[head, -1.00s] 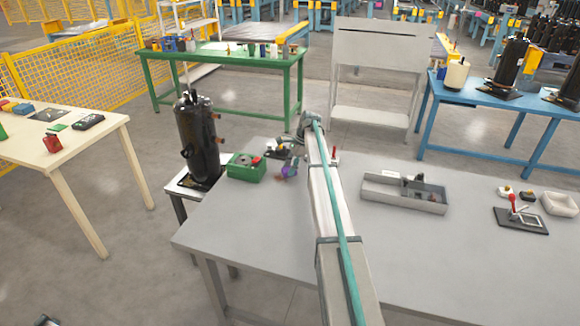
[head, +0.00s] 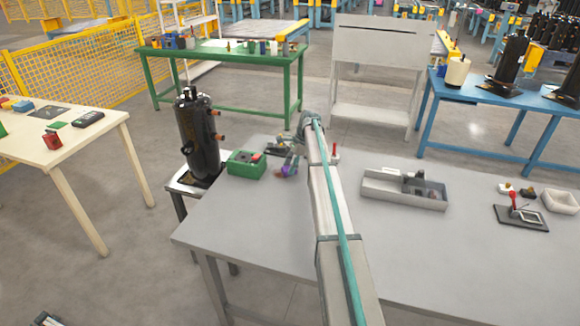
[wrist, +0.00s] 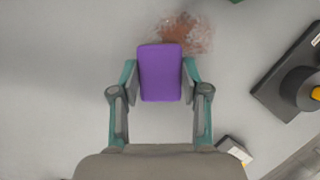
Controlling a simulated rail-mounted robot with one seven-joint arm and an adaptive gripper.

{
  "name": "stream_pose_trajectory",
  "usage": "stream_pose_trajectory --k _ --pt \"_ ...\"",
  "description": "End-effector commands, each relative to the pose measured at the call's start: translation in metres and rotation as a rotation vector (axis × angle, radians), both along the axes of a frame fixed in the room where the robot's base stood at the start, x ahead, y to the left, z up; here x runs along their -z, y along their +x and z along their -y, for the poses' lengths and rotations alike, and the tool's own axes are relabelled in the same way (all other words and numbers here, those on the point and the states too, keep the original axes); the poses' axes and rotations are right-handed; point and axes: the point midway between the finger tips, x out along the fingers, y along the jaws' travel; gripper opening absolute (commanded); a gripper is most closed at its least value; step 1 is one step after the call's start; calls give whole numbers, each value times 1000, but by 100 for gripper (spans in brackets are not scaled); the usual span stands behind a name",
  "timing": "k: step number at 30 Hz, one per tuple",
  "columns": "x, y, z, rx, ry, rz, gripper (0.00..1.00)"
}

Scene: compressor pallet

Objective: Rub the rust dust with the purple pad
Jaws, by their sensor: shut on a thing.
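The purple pad (wrist: 160,72) is held between the two fingers of my gripper (wrist: 160,82) in the wrist view. In the head view, my gripper (head: 291,165) is small, low over the grey table near the green box, with a bit of purple pad (head: 288,171) showing. The rust dust (wrist: 187,33) is a reddish-brown patch on the grey surface, just beyond the pad's far edge and a little to its right. Part of the patch may be hidden by the pad. I cannot tell whether the pad touches the surface.
The green box (head: 246,163) stands left of my gripper on the grey table (head: 250,215). A dark device (wrist: 293,75) is at right in the wrist view, and a small white-topped block (wrist: 235,150) is below. A grey divided tray (head: 405,190) lies further right. The table's front left is clear.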

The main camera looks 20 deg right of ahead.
Motion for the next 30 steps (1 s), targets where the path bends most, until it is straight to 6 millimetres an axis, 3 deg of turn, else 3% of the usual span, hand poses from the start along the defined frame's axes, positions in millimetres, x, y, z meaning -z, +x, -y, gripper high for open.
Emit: stream_pose_trajectory --k 30 --pt "17 0 0 0 0 1 13"
